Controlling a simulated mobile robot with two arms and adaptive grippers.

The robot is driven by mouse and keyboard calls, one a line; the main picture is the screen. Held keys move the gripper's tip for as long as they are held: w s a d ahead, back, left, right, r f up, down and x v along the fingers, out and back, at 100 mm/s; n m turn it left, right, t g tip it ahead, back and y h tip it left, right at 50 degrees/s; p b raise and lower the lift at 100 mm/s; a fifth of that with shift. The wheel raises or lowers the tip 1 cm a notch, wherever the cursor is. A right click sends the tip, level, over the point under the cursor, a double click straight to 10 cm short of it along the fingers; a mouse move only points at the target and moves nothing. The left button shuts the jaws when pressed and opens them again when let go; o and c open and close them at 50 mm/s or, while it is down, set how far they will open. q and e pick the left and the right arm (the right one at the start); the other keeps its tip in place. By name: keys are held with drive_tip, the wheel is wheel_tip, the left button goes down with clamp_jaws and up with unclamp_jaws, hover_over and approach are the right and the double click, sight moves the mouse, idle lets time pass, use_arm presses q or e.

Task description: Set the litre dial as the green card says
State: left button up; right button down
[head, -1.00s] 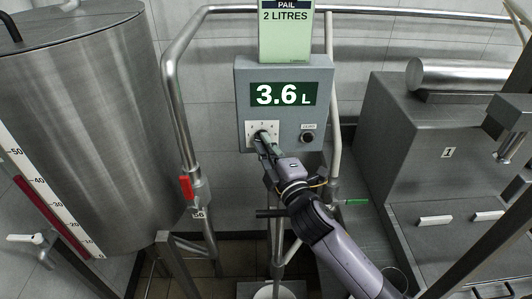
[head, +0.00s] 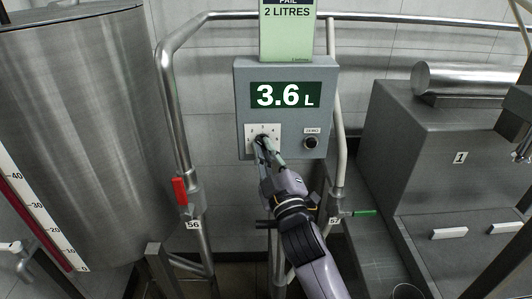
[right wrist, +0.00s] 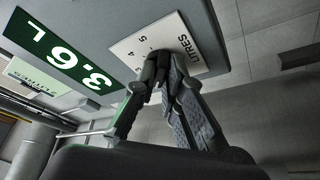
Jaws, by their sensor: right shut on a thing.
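The green card (head: 287,38) above the grey box reads PAIL, 2 LITRES. The box's green display (head: 286,95) reads 3.6 L. The litre dial plate (head: 274,130) is white with numbers around it, at the lower left of the box; 4 and 5 and the word LITRES show in the right wrist view (right wrist: 124,48). My right gripper (head: 264,144) is at the plate, its fingers shut on the dial knob, which they mostly hide. Where the knob points cannot be told. My left gripper is not in view.
A black knob (head: 311,143) with a small label sits right of the dial on the box (head: 240,110). Pipes with a red-handled valve (head: 180,191) and a green-handled valve (head: 364,213) stand below. A steel tank (head: 95,130) is left, grey machinery (head: 425,140) right.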

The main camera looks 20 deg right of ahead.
drive_tip(key=shift+f, duration=0.1)
drive_tip(key=c, duration=1.7)
unclamp_jaws()
drive_tip(key=shift+s, duration=0.1)
drive_tip(key=v, duration=1.1)
drive_tip(key=shift+s, duration=0.4)
drive_tip(key=shift+f, duration=0.1)
